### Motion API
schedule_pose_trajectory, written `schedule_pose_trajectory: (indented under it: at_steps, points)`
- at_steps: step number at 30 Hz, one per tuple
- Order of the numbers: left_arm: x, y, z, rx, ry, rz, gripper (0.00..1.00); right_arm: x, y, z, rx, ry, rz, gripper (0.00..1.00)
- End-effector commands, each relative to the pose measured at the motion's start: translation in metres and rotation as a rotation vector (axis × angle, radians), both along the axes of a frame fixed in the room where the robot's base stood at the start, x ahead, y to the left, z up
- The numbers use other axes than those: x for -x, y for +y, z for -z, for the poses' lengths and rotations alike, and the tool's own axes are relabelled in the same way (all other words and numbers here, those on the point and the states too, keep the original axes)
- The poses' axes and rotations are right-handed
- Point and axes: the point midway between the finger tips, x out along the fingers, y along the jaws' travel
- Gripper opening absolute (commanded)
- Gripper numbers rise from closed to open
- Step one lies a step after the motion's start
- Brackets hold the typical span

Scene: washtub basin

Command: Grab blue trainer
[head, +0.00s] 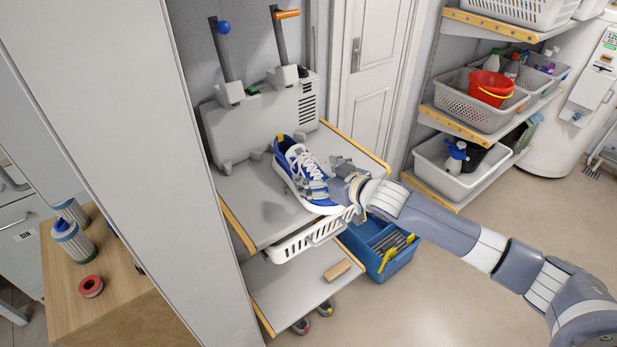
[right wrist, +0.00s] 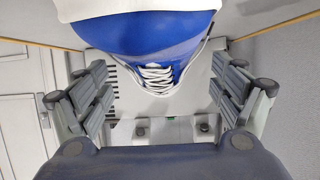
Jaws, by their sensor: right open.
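The blue trainer (head: 292,158) has white laces, a white sole and a yellow heel tab. It sits on the upper grey shelf, its toe end toward my right arm. My right gripper (head: 322,184) is at the trainer's front part and hides some of it. In the right wrist view the trainer (right wrist: 145,38) lies between the spread fingers of the gripper (right wrist: 158,85), with visible gaps on both sides at the laces. The gripper is open. My left gripper is not in view.
The grey shelf (head: 245,205) has a grey unit (head: 275,120) with two upright posts behind it. A white basket (head: 305,238) hangs under its front edge. A blue toolbox (head: 385,262) stands below on the right. Shelves with baskets (head: 465,105) stand farther right.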

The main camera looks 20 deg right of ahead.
Motion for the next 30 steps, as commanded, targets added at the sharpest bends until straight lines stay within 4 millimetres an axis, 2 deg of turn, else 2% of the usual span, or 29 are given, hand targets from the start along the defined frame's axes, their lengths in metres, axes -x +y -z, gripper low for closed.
schedule_pose_trajectory:
  at_steps: [3, 6, 12, 21, 23, 29, 30]
  points:
    - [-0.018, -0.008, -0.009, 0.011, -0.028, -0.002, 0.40, -0.014, 0.004, -0.002, -0.001, -0.002, 0.000, 0.87]
    - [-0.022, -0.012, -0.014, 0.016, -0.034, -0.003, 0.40, -0.026, 0.007, 0.001, 0.000, -0.002, 0.000, 0.87]
    - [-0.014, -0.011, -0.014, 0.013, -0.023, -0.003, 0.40, -0.041, 0.014, 0.011, -0.002, 0.000, -0.001, 0.87]
    - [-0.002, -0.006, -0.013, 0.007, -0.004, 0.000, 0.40, -0.043, 0.014, 0.013, 0.000, 0.000, 0.000, 0.87]
    - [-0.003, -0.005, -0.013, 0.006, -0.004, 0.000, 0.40, -0.043, 0.014, 0.013, 0.000, 0.000, 0.000, 0.76]
    - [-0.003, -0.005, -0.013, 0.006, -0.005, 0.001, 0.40, -0.043, 0.014, 0.013, 0.000, 0.000, 0.000, 0.31]
    - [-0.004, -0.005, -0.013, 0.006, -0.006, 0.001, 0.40, -0.043, 0.014, 0.013, 0.000, 0.000, 0.000, 0.29]
